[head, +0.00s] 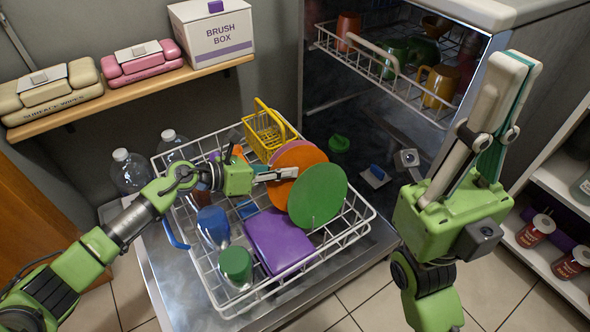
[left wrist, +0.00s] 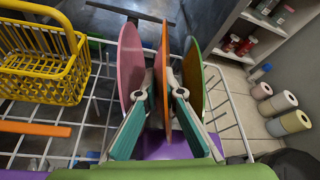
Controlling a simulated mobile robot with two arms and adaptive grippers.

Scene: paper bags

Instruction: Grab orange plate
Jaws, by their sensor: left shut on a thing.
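The orange plate (head: 297,156) stands on edge in the white wire dish rack (head: 222,306), behind a green plate (head: 318,195). My left gripper (head: 276,174) reaches in from the left and is shut on the orange plate near its edge. In the left wrist view the orange plate (left wrist: 162,84) runs between my left fingertips (left wrist: 164,92). There, a pink plate (left wrist: 131,65) stands to its left and the green plate (left wrist: 193,80) to its right. My right gripper (head: 520,65) is raised at the right, empty, with its fingers together.
The rack also holds a yellow basket (head: 268,130), a purple box-like item (head: 278,240), a blue cup (head: 213,225) and a green cup (head: 236,265). An open dishwasher with an upper rack of mugs (head: 440,85) stands behind. Shelves (head: 560,180) stand at the right.

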